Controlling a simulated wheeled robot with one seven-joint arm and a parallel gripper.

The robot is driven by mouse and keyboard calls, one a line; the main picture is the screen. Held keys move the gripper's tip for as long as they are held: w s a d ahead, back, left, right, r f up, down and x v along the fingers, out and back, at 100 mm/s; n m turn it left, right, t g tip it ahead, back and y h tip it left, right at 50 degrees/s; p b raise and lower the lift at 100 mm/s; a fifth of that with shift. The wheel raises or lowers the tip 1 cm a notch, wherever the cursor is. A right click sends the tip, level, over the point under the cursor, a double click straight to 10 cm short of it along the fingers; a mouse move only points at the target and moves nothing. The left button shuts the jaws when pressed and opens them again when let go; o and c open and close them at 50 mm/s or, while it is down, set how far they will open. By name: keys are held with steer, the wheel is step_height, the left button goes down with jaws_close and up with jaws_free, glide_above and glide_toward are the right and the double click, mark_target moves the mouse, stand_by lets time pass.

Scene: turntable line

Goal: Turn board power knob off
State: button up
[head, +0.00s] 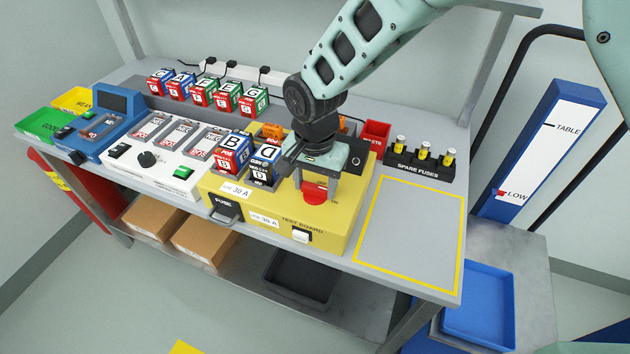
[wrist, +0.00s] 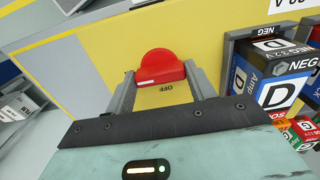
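The red power knob (head: 315,193) sits on the right part of the yellow test board (head: 345,215). In the wrist view the knob (wrist: 160,66) shows a raised red bar running across the picture, with an upside-down OFF mark (wrist: 166,90) on the near side. My gripper (head: 316,187) is over the board, its two fingers apart, one on each side of the knob. In the wrist view the gripper (wrist: 160,70) has its fingertips close to the two ends of the bar; I cannot tell whether they touch it.
Batteries B (head: 234,152) and D (head: 263,163) stand in the board just left of my gripper. A red bin (head: 375,134) and a spare fuse rack (head: 420,162) stand behind and right. The yellow-outlined area (head: 410,232) is clear.

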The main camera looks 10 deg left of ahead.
steer(key=shift+n, duration=0.3)
steer(key=n, duration=0.8)
steer(key=shift+w+n, duration=0.1)
steer(key=shift+n, duration=0.3)
steer(key=n, duration=0.4)
steer(key=shift+r+n, duration=0.1)
steer(key=shift+n, duration=0.2)
steer(key=shift+n+p, duration=0.3)
steer(key=shift+n, duration=1.6)
steer(key=o, duration=1)
